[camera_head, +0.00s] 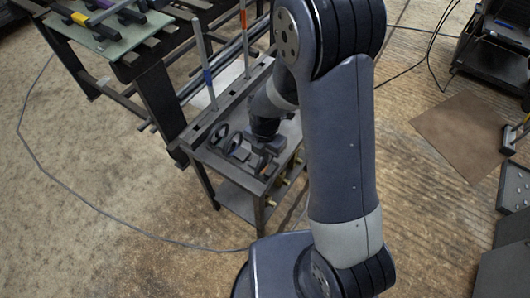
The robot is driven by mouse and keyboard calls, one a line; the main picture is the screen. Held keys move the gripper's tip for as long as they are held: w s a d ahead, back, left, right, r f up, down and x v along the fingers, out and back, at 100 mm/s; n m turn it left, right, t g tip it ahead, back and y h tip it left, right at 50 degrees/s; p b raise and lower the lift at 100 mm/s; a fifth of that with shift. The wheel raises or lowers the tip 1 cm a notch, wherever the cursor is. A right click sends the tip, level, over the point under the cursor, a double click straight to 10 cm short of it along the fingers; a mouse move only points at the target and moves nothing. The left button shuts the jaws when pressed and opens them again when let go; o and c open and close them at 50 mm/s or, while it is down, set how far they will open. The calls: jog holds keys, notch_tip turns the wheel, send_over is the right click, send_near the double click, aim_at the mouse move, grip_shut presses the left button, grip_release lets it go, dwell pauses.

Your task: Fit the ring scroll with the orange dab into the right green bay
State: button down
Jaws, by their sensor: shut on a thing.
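My gripper (264,145) is over the low dark metal bench (205,155), pointing down, and is shut on a small dark piece. My arm and the small scale hide most of that piece, so I cannot tell if it is a ring scroll or has an orange dab. Dark rings (222,132) stand on the bench top just left of my gripper. An upright rod with an orange band (245,17) and one with a blue band (207,77) rise from the bench's back rail. I cannot make out any green bays.
A taller table with a pale green top (112,40) stands at the upper left, carrying yellow and purple marked bars. A brown mat (468,138) lies on the floor at right. Dark boxes stand at the right edge. A cable (75,206) crosses the floor at left.

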jog(key=shift+r, duration=0.15)
jog(key=shift+r+p, duration=1)
jog(key=shift+r, duration=0.35)
jog(key=shift+r, duration=0.15)
notch_tip(320, 180, up, 9)
jog(key=p, duration=0.6)
jog(key=shift+p, duration=0.3)
